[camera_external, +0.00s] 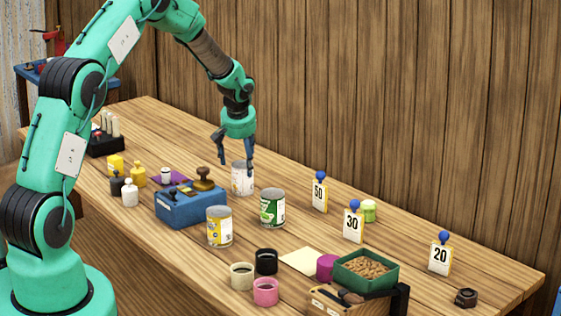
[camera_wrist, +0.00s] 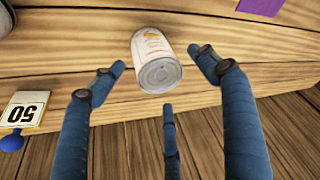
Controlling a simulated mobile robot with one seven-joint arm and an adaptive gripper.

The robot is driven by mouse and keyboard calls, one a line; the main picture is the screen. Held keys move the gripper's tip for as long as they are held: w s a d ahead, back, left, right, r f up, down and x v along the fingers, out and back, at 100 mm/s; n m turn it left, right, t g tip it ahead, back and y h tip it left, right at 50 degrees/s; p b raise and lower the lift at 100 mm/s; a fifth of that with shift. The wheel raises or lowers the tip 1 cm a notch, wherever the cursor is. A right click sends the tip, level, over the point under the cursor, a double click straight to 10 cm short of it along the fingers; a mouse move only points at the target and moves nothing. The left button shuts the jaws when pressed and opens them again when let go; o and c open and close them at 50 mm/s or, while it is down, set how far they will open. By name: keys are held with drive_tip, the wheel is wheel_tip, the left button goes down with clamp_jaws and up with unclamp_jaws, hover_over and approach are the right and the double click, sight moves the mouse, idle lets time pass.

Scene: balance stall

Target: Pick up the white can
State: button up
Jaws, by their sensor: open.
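The white can (camera_external: 242,180) stands upright on the wooden table (camera_external: 310,237), behind the green can and near the wall side. In the wrist view the white can (camera_wrist: 156,60) shows its metal end, with an orange mark on its label. My gripper (camera_external: 236,158) is above the can, with its fingers spread; one finger overlaps the can's upper right in the external view. In the wrist view my gripper (camera_wrist: 162,80) is open, with blue fingers to the left, right and below the can. I see no clear contact with the can.
A blue scale box (camera_external: 185,207), a green can (camera_external: 272,208) and a yellow can (camera_external: 219,227) stand close by. Number cards stand to the right, including the 50 card (camera_external: 320,192). The wooden wall (camera_external: 400,100) rises behind the table.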

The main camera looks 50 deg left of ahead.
sight(242, 165)
drive_tip(key=x, duration=0.2)
drive_tip(key=b+x, duration=0.1)
drive_tip(key=x, duration=0.1)
drive_tip(key=shift+s+d, duration=0.1)
drive_tip(key=shift+d, duration=0.2)
drive_tip(key=shift+a+f, duration=0.2)
drive_tip(key=shift+f, duration=0.4)
drive_tip(key=c, duration=1.4)
drive_tip(key=shift+o, duration=0.2)
drive_tip(key=shift+r, duration=0.1)
wheel_tip(242, 165, up, 10)
drive_tip(key=shift+p, duration=0.95)
drive_tip(key=shift+w, duration=0.25)
